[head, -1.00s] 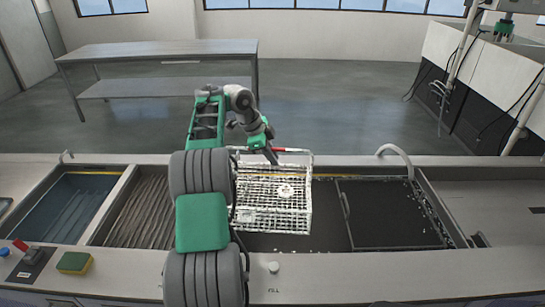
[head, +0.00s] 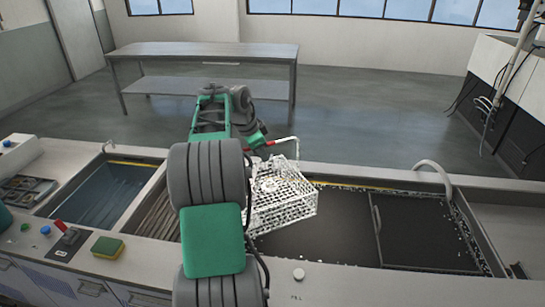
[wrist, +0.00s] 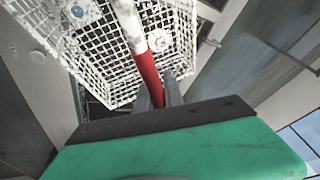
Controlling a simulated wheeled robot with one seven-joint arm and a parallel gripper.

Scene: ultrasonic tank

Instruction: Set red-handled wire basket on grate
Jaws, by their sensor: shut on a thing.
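The white wire basket (head: 284,210) hangs over the left part of the dark tank and looks tilted. Its red handle grip (head: 258,148) is at the top; it also shows in the wrist view (wrist: 150,80). My gripper (wrist: 160,97) is shut on the red grip, with a finger on each side. Small pale round pieces (wrist: 133,28) show in the basket. The ribbed wooden-looking grate (head: 154,212) lies left of the basket, between it and the water basin. My arm hides part of the grate and the basket's left side.
A water-filled basin (head: 100,193) is at the left. A dark panel (head: 420,225) and a curved tap (head: 436,172) are at the right of the tank (head: 320,245). A sponge (head: 107,247) and a red switch (head: 67,235) sit on the front ledge. A metal table (head: 205,50) stands behind.

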